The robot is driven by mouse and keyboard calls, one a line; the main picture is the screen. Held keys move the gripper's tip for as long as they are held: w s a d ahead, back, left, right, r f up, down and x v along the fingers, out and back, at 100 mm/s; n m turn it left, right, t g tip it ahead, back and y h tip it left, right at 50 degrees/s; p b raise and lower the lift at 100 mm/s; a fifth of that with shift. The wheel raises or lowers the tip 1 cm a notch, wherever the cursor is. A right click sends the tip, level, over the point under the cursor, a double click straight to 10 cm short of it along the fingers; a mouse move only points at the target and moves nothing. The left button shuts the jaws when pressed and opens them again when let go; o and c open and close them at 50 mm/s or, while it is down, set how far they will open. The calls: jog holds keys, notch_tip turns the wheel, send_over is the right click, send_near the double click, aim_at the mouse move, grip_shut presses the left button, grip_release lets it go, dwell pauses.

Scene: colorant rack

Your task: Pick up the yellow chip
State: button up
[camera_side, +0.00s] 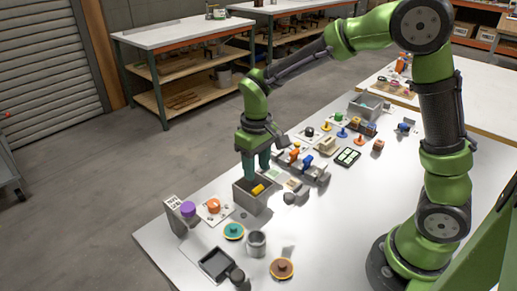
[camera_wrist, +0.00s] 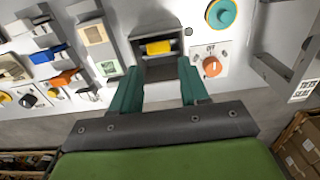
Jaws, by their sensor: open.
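The yellow chip (camera_side: 258,189) lies inside a small grey open-topped bin near the table's edge. It also shows in the wrist view (camera_wrist: 159,47), lying lengthwise across the bin. The grey bin (camera_side: 252,207) shows in the wrist view too (camera_wrist: 146,73). My gripper (camera_side: 256,170) is above the back part of the bin, fingers pointing down. In the wrist view its two green fingers (camera_wrist: 158,75) are spread apart with nothing between them, one at each side of the bin. The chip is beyond the fingertips in that view, and I see no contact with it.
An orange knob (camera_side: 213,205) on a white plate and a purple knob (camera_side: 188,209) stand left of the bin. A teal disc (camera_side: 233,231) and a grey cup (camera_side: 256,243) are in front. A rack with orange and blue pieces (camera_side: 302,163) stands to the right.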

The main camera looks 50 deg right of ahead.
notch_tip(320, 180, down, 7)
jog(key=shift+w+d+r, duration=0.1)
jog(key=shift+w+r, duration=0.05)
jog(key=shift+r, duration=0.05)
dwell(0.3)
jog(key=c, duration=0.8)
jog(key=shift+o, duration=0.2)
notch_tip(320, 180, up, 8)
jog(key=w+g, duration=0.2)
jog(key=g, duration=0.2)
jog(key=shift+w+r, duration=0.15)
jog(key=shift+r, duration=0.1)
